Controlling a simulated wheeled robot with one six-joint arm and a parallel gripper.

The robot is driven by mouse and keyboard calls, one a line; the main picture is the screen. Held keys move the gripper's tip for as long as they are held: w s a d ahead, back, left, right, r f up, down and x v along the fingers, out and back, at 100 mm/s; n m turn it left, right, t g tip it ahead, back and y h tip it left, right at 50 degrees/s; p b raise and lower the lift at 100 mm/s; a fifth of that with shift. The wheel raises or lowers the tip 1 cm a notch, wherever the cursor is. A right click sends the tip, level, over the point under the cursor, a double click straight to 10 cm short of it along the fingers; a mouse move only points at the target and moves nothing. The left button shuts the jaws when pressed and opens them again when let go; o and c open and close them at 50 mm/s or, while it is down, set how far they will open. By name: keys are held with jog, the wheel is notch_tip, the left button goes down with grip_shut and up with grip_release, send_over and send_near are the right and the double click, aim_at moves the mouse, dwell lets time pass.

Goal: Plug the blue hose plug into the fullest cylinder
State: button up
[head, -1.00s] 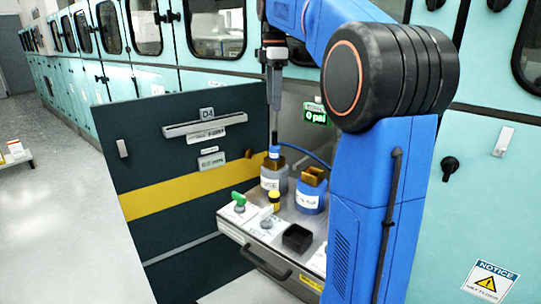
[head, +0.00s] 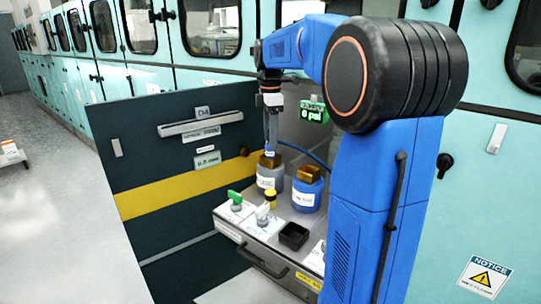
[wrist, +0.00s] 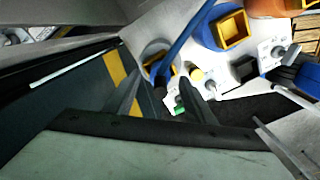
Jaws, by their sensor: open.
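My gripper (head: 270,145) points straight down in the head view, its fingers just above and around the top of the blue hose plug (head: 269,155). The plug is at the amber collar of a grey cylinder (head: 270,179); whether it is seated there I cannot tell. A blue hose (head: 314,157) runs from it to the right. A blue cylinder (head: 307,192) with an amber collar stands to the right. In the wrist view my open fingers (wrist: 160,80) straddle the grey cylinder's collar (wrist: 156,64), and the blue hose (wrist: 187,45) crosses above. Fill levels are not readable.
A green display (head: 313,111) reads 0 psi. A dark cabinet panel (head: 140,177) stands close on the left.

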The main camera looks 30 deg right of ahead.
aim_at(270, 154)
jog(key=shift+f, duration=1.7)
jog(key=c, duration=1.2)
jog(key=shift+c, duration=0.2)
jog(key=shift+r, duration=0.15)
